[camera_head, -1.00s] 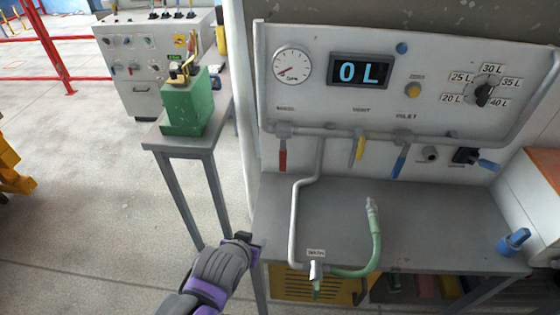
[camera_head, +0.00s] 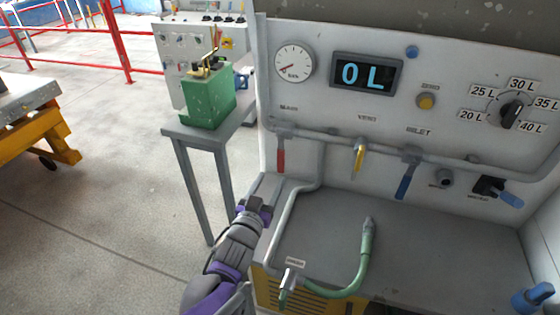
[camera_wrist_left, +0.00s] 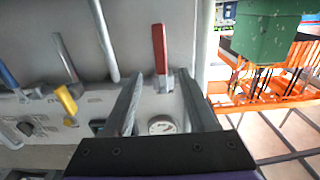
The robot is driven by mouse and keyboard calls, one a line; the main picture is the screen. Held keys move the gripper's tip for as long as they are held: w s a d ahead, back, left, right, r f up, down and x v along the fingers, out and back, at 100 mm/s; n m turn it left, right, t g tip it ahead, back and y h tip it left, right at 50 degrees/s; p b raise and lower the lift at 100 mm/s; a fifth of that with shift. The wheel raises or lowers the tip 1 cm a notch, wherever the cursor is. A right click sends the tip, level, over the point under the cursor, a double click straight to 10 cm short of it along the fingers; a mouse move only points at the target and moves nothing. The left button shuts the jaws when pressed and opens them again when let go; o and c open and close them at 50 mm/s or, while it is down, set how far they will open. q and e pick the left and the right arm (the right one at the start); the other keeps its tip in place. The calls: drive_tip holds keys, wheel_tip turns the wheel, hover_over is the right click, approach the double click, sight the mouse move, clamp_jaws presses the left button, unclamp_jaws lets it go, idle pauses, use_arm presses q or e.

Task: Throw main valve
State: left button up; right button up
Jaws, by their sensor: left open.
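A red lever handle (camera_head: 281,154) hangs straight down from the pipe at the left end of the panel, under a small label too blurred to read surely. Right of it on the same pipe hang a yellow handle (camera_head: 358,158) and a blue handle (camera_head: 406,181). My left gripper (camera_head: 258,204) is below and left of the red handle, near the bench's left edge. In the left wrist view my left gripper (camera_wrist_left: 162,98) is open and empty, with the red handle (camera_wrist_left: 160,48) ahead between its fingers, seemingly not touched. My right gripper is not in view.
The panel carries a round gauge (camera_head: 294,63), a display (camera_head: 366,73) reading 0 L and a dial (camera_head: 510,112). A green hose (camera_head: 362,262) rises at the bench front. A green can (camera_head: 207,100) stands on a side table at left.

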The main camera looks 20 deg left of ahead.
sight(280, 160)
use_arm(q)
drive_tip(key=w, duration=1)
drive_tip(key=shift+w+d, duration=0.15)
clamp_jaws()
idle(1.0)
